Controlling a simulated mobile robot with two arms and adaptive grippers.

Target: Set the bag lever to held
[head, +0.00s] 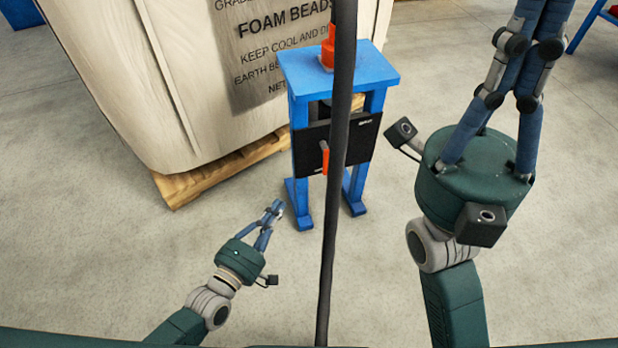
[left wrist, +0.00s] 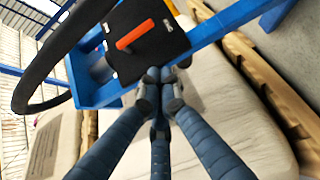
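The bag lever (head: 325,157) is an orange handle on a black panel (head: 306,150) fixed to a blue stand. In the head view it points roughly downward, partly beside a dark hose. In the left wrist view the lever (left wrist: 135,35) lies slantwise on the panel (left wrist: 168,45); the small white label there is unreadable. My left gripper (head: 275,208) is below and left of the panel, apart from the lever. Its fingertips come together in the left wrist view (left wrist: 160,76), with nothing seen between them. My right gripper (head: 520,85) is up at the right; its fingertips are not clearly shown.
A dark hose (head: 335,210) crosses in front of the blue stand (head: 365,68). A large foam beads bag (head: 130,70) sits on a wooden pallet (head: 215,172) behind and left. The concrete floor around the stand's feet is clear.

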